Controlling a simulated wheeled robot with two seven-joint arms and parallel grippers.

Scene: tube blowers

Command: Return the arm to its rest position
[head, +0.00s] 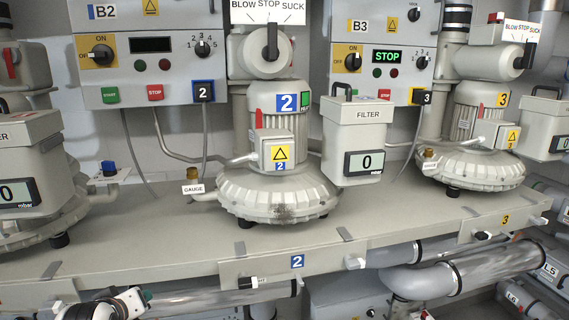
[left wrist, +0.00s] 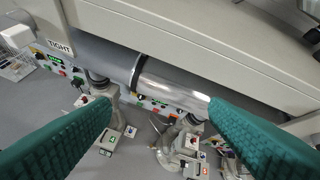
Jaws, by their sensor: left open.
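My left arm comes in at the bottom left of the head view, where part of my left gripper (head: 142,298) shows in front of the bench's lower edge. In the left wrist view my left gripper (left wrist: 160,106) has its two green ribbed fingers wide apart, with nothing between them. A grey pipe with a clear section (left wrist: 172,88) lies behind the gap between the fingers. I cannot tell how far it is from them. My right gripper shows in neither view.
The bench (head: 140,222) bears blower 2 (head: 275,185), a filter box (head: 353,140) and blower 3 (head: 472,165). Control boxes B2 (head: 150,50) and B3 (head: 385,50) hang behind. Pipes (head: 460,268) run below the bench. A "TIGHT" label (left wrist: 60,47) shows in the left wrist view.

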